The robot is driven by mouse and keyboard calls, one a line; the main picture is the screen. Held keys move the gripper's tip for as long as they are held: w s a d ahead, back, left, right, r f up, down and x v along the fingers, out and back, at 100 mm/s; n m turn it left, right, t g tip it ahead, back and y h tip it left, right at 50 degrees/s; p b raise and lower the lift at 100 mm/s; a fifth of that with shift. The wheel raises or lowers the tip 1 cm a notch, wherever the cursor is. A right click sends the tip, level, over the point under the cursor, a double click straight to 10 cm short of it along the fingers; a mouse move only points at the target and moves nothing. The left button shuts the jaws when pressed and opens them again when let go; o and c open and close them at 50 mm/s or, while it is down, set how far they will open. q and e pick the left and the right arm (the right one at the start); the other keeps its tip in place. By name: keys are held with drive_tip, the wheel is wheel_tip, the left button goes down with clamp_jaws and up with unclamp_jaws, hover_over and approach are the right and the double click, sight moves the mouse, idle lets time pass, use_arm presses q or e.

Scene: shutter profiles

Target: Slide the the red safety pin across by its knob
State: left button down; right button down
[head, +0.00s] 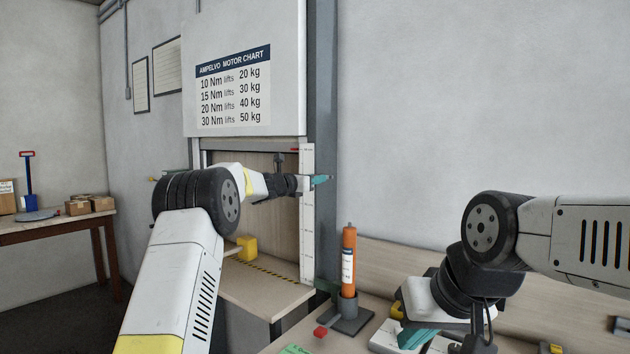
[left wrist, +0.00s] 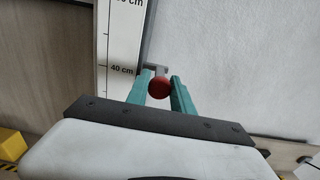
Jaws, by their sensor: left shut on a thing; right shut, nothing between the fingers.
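The red round knob of the safety pin (left wrist: 159,88) sits between the two teal fingers of my left gripper (left wrist: 159,80) in the left wrist view. A grey bracket shows just behind the knob, beside the white scale's 40 cm mark. The left gripper is shut on the knob. In the head view, my left gripper (head: 320,180) is at the right edge of the white scale, and the knob cannot be made out there. My right gripper (head: 417,338) is low at the right, shut and empty, partly covered by its own wrist.
The white scale (head: 307,230) stands upright beside a grey post (head: 326,120). An orange cylinder (head: 348,258) stands in a dark holder (head: 352,317) on the bench, with a red block (head: 320,332) beside it. A yellow block (head: 246,247) sits behind my left arm.

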idle(0.8)
use_arm(q)
drive_tip(key=a, duration=0.1)
drive_tip(key=w+a, duration=0.2)
drive_tip(key=shift+w+a, duration=0.25)
drive_tip(key=shift+a, duration=0.1)
drive_tip(key=c, duration=1.1)
unclamp_jaws()
drive_tip(key=shift+w+a, duration=0.1)
drive_tip(key=shift+v, duration=3.9)
